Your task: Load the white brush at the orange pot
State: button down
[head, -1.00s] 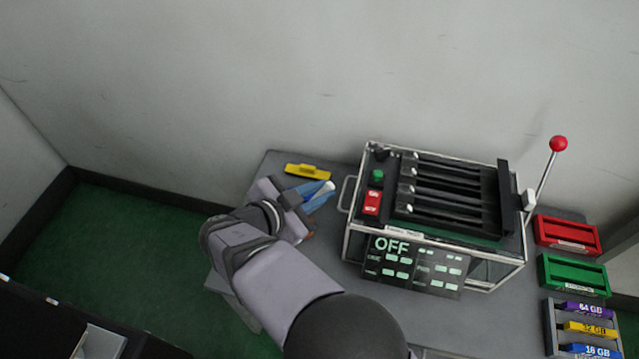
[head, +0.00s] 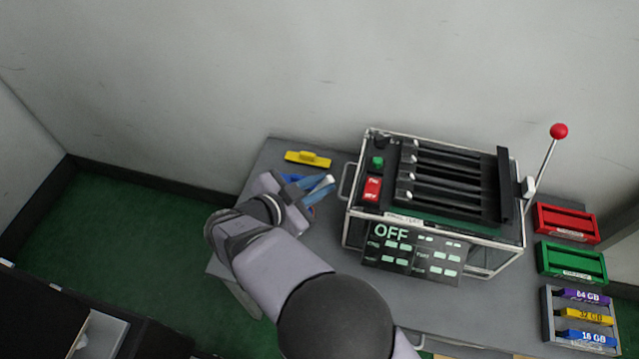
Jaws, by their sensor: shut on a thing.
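My gripper (head: 312,192) is over the left part of the grey table, left of the machine. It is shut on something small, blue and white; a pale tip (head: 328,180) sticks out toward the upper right. I cannot tell whether this is the white brush, because the wrist and fingers cover most of it. More blue shows at the jaws, and I cannot tell finger from object there. No orange pot can be made out in the head view.
A caged machine (head: 435,200) with an "OFF" panel stands right of my gripper. A red-knobbed lever (head: 559,131) rises at its right. A yellow module (head: 308,158) lies behind my gripper. Red (head: 566,222) and green (head: 571,262) trays and a module rack (head: 550,318) stand at the right.

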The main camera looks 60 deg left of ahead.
jog(key=shift+f+b, duration=0.65)
jog(key=shift+b, duration=0.25)
dwell(1.4)
jog(key=shift+r, duration=0.1)
notch_tip(320, 180, up, 7)
dwell(0.9)
dwell(0.5)
jog(key=shift+f, duration=3.35)
